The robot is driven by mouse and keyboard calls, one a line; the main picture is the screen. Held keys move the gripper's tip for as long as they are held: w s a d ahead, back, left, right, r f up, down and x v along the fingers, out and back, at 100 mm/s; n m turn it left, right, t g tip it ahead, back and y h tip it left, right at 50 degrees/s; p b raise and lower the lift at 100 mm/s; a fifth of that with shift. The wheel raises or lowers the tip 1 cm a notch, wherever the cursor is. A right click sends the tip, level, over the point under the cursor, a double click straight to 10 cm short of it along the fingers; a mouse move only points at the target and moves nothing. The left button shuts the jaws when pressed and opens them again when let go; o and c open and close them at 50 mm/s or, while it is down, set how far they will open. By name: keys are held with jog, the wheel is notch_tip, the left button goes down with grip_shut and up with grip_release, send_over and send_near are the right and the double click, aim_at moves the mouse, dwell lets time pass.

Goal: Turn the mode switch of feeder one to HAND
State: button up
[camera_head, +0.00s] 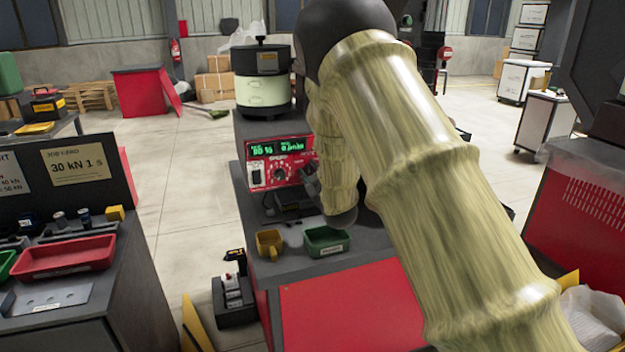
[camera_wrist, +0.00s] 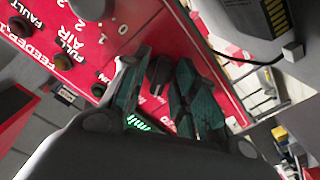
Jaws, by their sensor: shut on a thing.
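The red control panel of feeder one (camera_head: 268,174) stands on the workbench, with a green lit display, knobs and a dark switch. In the wrist view the same panel (camera_wrist: 80,72) is seen close and tilted, with the words FEEDER 1, FULL, AIR and FAULT. My gripper (camera_wrist: 158,82) is at the panel, its teal fingers on both sides of a small dark knob (camera_wrist: 158,70), and is shut on it. This knob looks like the mode switch. Its markings are mostly hidden by the fingers, so its setting cannot be read. In the head view my arm hides the panel's right side.
A bowl feeder (camera_head: 263,90) stands behind the panel. A yellow bin (camera_head: 269,243) and a green bin (camera_head: 326,240) are in front of it. A larger black knob (camera_wrist: 92,8) with numbers is close to my fingers. A cable (camera_wrist: 245,60) runs beside the panel.

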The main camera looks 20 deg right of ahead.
jog(key=shift+n+b, duration=0.6)
jog(key=shift+n, duration=0.5)
jog(key=shift+c, duration=0.2)
jog(key=o, duration=0.7)
jog(key=shift+s, duration=0.15)
jog(key=s, duration=1.1)
jog(key=shift+s+d, duration=0.25)
jog(key=shift+s, duration=0.1)
jog(key=shift+d, duration=0.1)
